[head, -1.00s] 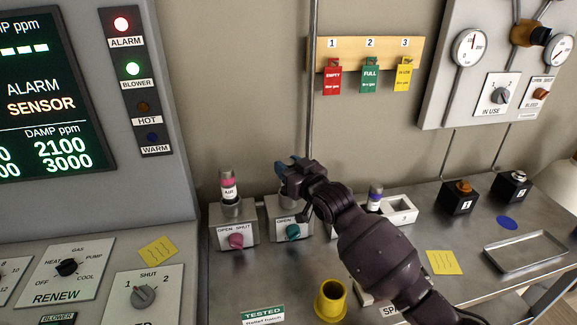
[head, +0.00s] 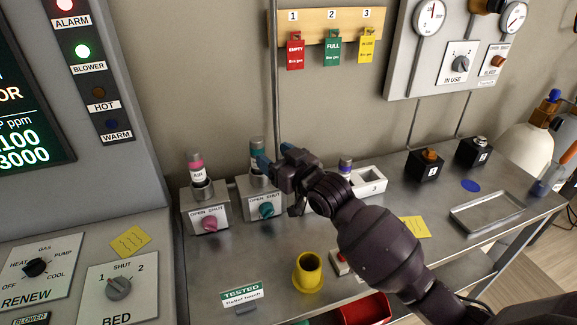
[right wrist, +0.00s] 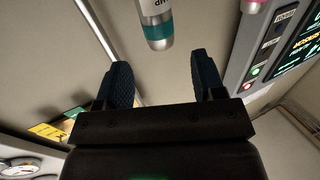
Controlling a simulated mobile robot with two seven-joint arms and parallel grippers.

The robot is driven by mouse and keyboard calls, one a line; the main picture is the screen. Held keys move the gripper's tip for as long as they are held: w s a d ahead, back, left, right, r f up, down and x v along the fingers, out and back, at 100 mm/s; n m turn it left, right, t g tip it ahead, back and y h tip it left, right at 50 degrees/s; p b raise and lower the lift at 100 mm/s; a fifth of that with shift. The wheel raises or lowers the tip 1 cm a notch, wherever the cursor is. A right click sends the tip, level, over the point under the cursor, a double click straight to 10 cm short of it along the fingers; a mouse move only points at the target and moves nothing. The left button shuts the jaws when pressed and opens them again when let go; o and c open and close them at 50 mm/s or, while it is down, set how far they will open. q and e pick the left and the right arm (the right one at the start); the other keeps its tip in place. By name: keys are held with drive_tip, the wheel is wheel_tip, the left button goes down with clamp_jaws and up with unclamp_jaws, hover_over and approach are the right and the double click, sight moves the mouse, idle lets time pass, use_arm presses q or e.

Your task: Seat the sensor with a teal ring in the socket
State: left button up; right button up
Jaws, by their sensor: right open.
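The sensor with a teal ring (head: 257,146) stands upright at the middle socket block (head: 262,205), which has a teal knob and an OPEN SHUT label. My right gripper's fingers partly cover its lower part, so how deep it sits is unclear. My right gripper (head: 270,163) is open and empty, just in front of and to the right of this sensor. In the right wrist view, the sensor (right wrist: 157,22) appears upside down beyond the gap between the open fingers (right wrist: 162,78), apart from both. My left gripper is not in view.
A pink-ringed sensor (head: 196,167) stands in the left block (head: 206,217). A blue-purple-topped sensor (head: 345,166) stands behind my right arm beside a white holder (head: 372,180). A yellow cup (head: 307,272) stands in front. A tray (head: 487,212) lies at right.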

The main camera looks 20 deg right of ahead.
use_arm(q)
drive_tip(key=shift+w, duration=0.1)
use_arm(e)
drive_tip(key=shift+v, duration=2.35)
drive_tip(key=shift+s, duration=0.1)
